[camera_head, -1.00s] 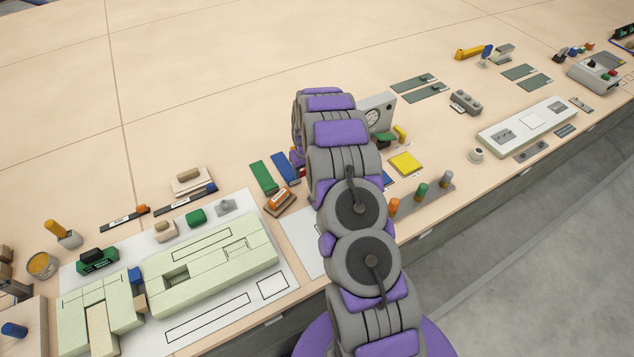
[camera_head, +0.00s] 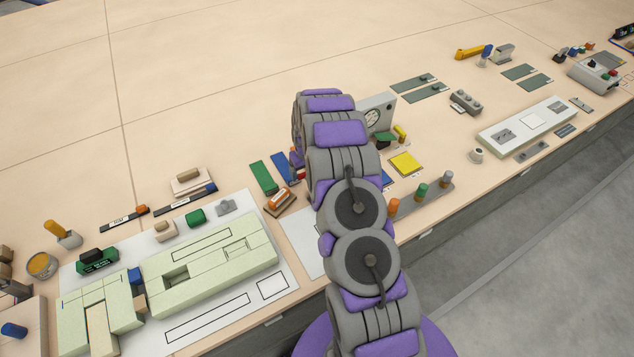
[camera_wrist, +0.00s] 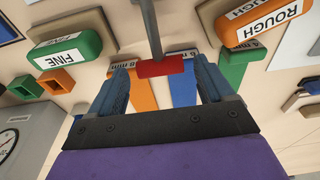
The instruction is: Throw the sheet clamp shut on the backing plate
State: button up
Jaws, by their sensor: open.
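In the wrist view, a grey metal lever with a red grip (camera_wrist: 160,67) at its end reaches down from the top edge. I take it for the sheet clamp's handle. My gripper (camera_wrist: 163,64) is open, with its blue fingers on either side of the red grip. I cannot tell whether either finger touches it. The clamp's base and jaw are out of the wrist view, and I cannot make out the backing plate. In the head view my arm covers the work spot and my gripper is hidden behind it.
Labelled orange (camera_wrist: 142,92) and blue (camera_wrist: 183,90) strips lie beyond the fingers. A green FINE block (camera_wrist: 65,50) and an orange ROUGH block (camera_wrist: 265,20) flank them. A grey box with a dial (camera_head: 376,112) stands behind my arm. The back of the bench is clear.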

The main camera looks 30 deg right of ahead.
aim_at(306, 175)
jog(key=shift+r, duration=0.1)
jog(key=shift+s+r+p, duration=0.15)
jog(key=shift+r+p, duration=0.2)
jog(key=shift+r, duration=0.6)
jog(key=shift+s+r+p, duration=0.15)
jog(key=shift+r+p, duration=0.15)
jog(key=shift+r, duration=0.65)
jog(key=shift+s+r+p, duration=0.15)
jog(key=shift+r+p, duration=0.2)
jog(key=shift+r, duration=0.65)
jog(key=shift+s+r+p, duration=0.15)
jog(key=shift+r+p, duration=0.15)
jog(key=shift+r, duration=0.65)
jog(key=shift+r, duration=0.1)
